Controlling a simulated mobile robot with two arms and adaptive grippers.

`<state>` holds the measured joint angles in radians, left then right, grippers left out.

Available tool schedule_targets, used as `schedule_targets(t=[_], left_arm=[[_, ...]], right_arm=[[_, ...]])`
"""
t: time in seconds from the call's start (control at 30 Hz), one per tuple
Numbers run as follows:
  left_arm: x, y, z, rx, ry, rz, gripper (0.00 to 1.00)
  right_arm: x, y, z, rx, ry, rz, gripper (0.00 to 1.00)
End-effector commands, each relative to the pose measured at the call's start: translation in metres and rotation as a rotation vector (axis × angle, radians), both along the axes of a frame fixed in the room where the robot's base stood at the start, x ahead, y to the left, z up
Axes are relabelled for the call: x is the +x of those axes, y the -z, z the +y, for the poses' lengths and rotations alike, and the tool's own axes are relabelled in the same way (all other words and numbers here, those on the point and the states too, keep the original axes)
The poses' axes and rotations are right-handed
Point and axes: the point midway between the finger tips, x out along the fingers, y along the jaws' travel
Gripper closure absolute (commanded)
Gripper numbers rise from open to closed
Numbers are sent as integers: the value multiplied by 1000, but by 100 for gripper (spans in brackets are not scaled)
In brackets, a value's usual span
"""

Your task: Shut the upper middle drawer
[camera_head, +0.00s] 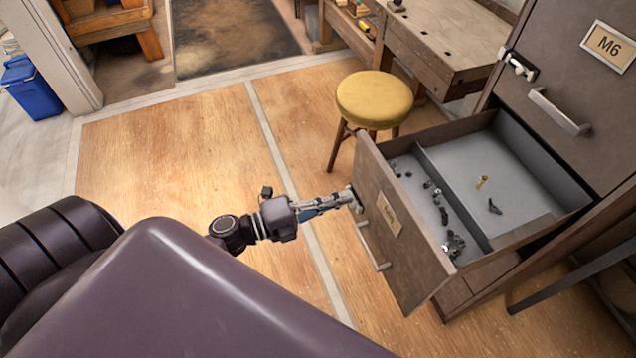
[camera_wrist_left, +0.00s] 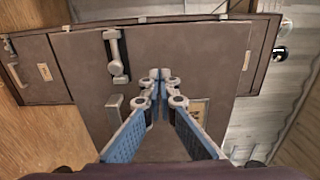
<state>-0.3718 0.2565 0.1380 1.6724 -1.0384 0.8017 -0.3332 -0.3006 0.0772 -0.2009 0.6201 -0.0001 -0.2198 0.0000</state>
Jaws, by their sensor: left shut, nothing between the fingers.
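An open drawer (camera_head: 405,240) with a grey-brown front, a label and a bar handle (camera_head: 372,247) sticks out of the cabinet at the right of the head view. Small dark bolts and a yellow piece lie inside it. My left gripper (camera_head: 350,198) is shut and empty, its fingertips at the outer face of the drawer front, near its far edge and above the handle; I cannot tell whether they touch. In the left wrist view the blue-sided fingers (camera_wrist_left: 160,78) meet in front of a brown panel (camera_wrist_left: 85,75) with a label (camera_wrist_left: 200,108). My right gripper is not in view.
A closed cabinet front marked M6 (camera_head: 608,46) with a handle (camera_head: 558,110) rises above the open drawer. A yellow stool (camera_head: 374,98) stands close behind the drawer. A workbench (camera_head: 440,45) is at the back. The wooden floor (camera_head: 170,150) left of the stool is clear.

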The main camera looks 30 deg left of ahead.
Motion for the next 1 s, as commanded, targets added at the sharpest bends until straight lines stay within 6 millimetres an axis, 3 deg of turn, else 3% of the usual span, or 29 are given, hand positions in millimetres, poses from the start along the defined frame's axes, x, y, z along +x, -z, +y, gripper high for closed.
schedule_targets(t=[0.23,0.77,1.0], left_arm=[[21,-1,-16,-1,-1,0,100],[25,1,-19,-1,-1,1,100],[48,-1,-37,0,1,-4,100]], right_arm=[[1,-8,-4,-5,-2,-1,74],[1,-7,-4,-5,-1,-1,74],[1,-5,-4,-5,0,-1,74]])
